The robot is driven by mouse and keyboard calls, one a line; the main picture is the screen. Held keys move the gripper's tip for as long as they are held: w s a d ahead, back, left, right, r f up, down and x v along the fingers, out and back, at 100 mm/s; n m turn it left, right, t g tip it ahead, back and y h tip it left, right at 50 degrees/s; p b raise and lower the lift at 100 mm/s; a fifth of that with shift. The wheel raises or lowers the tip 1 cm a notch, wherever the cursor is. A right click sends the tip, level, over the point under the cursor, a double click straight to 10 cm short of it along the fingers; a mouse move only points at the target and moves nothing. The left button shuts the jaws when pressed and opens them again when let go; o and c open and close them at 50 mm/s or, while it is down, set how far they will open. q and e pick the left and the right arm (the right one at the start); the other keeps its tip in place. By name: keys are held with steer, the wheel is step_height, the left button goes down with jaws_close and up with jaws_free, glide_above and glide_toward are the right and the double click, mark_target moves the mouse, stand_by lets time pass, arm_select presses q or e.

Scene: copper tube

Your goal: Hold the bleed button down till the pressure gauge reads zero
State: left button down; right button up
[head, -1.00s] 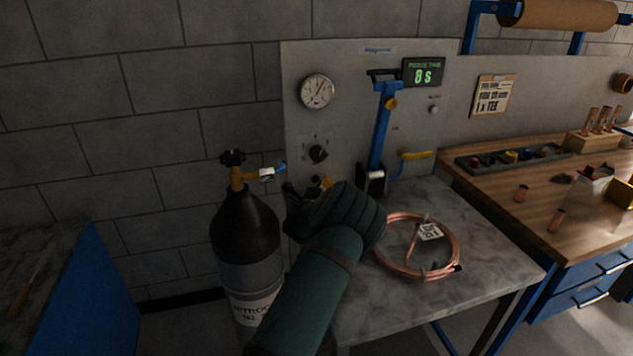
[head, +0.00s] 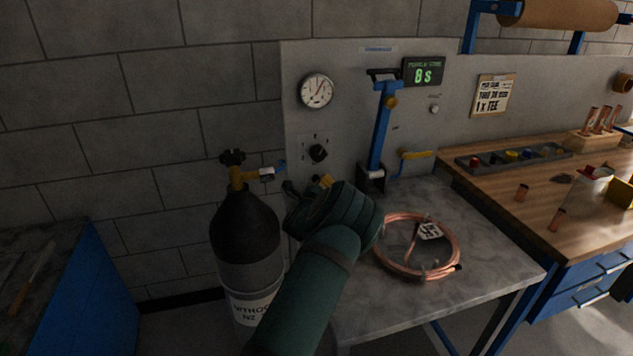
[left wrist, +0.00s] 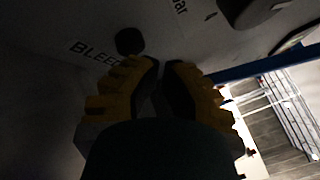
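The round white pressure gauge (head: 317,91) is on the grey panel, its needle pointing to the upper right; its numbers are too small to read. In the left wrist view a dark round button (left wrist: 129,41) sits on the panel beside the lettering "BLEED". My left gripper (left wrist: 160,67) is shut and empty, its yellow-and-black fingertips close together just right of and below the button. I cannot tell whether they touch it. In the head view the left gripper (head: 322,181) is low before the panel, below a black knob (head: 318,153), and hides the button. My right gripper is not in view.
A black nitrogen cylinder (head: 245,235) stands close left of my arm. A copper coil (head: 447,262) lies on the grey bench (head: 400,305). A blue lever tool (head: 380,130) and yellow handle (head: 416,155) are right of the gripper. The timer display (head: 423,72) reads 8 s.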

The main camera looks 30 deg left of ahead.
arm_select(q)
steer(key=shift+w+a, duration=0.35)
steer(key=shift+a, duration=0.15)
stand_by(2.1)
steer(key=shift+d, duration=0.15)
stand_by(1.6)
steer(key=shift+s+d, duration=0.6)
steer(key=shift+s+d, duration=1.6)
steer(key=shift+d, duration=0.3)
